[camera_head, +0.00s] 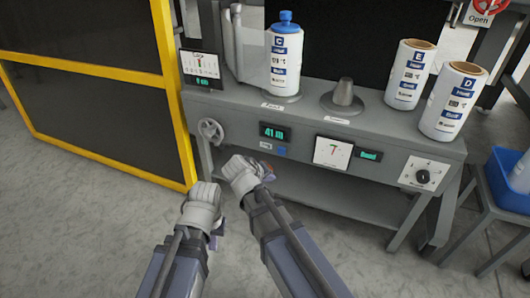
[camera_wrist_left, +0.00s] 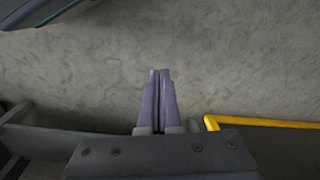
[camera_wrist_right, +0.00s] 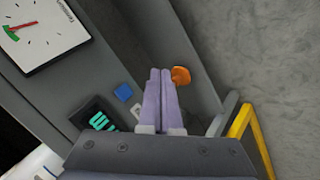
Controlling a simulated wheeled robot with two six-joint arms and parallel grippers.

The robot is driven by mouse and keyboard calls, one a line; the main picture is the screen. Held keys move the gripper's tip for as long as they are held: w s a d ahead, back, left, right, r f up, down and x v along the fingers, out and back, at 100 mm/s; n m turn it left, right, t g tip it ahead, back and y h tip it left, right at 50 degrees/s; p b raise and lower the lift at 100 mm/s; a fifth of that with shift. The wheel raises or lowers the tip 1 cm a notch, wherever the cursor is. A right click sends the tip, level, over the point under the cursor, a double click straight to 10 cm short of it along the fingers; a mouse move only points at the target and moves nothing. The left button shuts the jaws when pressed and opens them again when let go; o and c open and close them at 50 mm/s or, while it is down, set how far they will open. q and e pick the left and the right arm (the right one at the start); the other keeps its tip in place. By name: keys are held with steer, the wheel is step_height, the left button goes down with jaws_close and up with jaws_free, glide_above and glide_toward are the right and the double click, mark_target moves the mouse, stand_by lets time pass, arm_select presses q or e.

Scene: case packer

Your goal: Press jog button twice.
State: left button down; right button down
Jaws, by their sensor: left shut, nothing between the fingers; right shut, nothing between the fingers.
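The button also shows in the right wrist view (camera_wrist_right: 123,92), left of the fingers. A small pale label (camera_head: 265,146) sits beside it; I cannot read it. My right gripper (camera_head: 266,172) is shut and empty, in front of and below the button. Its fingertips (camera_wrist_right: 160,72) show apart from the button in the right wrist view. My left gripper (camera_wrist_left: 160,73) is shut and empty, over bare floor, farther left and lower.
An orange knob (camera_wrist_right: 180,75) lies just right of my right fingertips in the right wrist view. A handwheel (camera_head: 211,130), a dial (camera_head: 332,153) and a black knob (camera_head: 423,176) are on the bench front. White rolls (camera_head: 410,75) stand on top. A yellow-framed barrier (camera_head: 110,74) is left.

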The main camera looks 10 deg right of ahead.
mark_target(281, 155)
steer(key=shift+w+a+r, duration=0.2)
steer(key=shift+w, duration=0.15)
steer(key=shift+w+a+r, duration=0.15)
steer(key=shift+w, duration=0.2)
steer(key=w+d, duration=0.5)
steer(key=w, duration=0.2)
steer(key=shift+w, duration=0.15)
steer(key=shift+w, duration=0.15)
stand_by(2.0)
steer(key=shift+w+d, duration=0.15)
steer(key=shift+w, duration=0.1)
steer(key=shift+w+d, duration=0.25)
steer(key=shift+w, duration=0.15)
stand_by(0.7)
stand_by(0.4)
steer(key=shift+s+a, duration=0.5)
steer(key=shift+s, duration=0.3)
